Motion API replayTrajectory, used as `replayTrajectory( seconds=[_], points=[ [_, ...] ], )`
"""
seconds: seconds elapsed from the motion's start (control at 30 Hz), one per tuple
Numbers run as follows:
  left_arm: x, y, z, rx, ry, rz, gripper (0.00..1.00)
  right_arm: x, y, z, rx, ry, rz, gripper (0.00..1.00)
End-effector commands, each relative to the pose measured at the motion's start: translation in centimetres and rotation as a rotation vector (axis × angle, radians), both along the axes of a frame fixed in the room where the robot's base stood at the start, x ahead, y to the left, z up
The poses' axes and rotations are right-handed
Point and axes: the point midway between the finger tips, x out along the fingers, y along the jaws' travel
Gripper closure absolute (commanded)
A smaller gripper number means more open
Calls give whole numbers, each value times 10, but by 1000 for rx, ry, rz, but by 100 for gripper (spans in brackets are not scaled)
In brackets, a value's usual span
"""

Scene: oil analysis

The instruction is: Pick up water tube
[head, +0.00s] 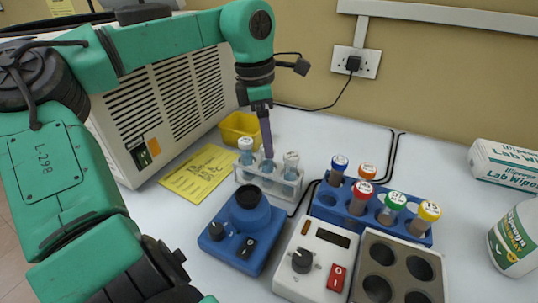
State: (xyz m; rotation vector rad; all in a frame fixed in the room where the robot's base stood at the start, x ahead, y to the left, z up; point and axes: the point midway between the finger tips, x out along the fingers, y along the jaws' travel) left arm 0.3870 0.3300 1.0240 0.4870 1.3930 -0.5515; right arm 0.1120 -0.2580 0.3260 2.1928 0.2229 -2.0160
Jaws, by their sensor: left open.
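A clear rack (285,189) on the white bench holds three upright tubes with pale blue contents: a left tube (245,151), a middle tube (267,165) and a right tube (291,162). I cannot read their labels, so I cannot tell which one is the water tube. My left gripper (266,153) points down at the top of the middle tube, with its jaws open. Its fingers overlap in this view and hide the middle tube's cap; I cannot tell whether they touch it. My right gripper is not in view.
A blue rack (325,212) holds several colour-capped tubes to the right. A blue vortex mixer (240,240), a white control box (316,262) and a block with wells (399,263) stand in front. A yellow bin (238,127) and a vented machine (160,100) are behind.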

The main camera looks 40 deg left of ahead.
Motion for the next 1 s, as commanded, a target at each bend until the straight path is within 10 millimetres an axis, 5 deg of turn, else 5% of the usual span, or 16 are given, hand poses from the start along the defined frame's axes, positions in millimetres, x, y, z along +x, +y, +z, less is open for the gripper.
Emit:
replayTrajectory(
  seconds=[0.2,0.4,0.47,0.6,1.0],
  points=[
    [5,-2,-36,-1,2,-1,23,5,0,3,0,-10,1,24],
    [5,-2,-38,0,0,-1,23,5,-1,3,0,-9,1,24],
    [5,-2,-38,0,0,0,42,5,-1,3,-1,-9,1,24],
    [5,-2,-37,0,0,0,96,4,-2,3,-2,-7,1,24],
    [5,-2,-35,1,-1,0,100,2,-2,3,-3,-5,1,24]
  ],
)
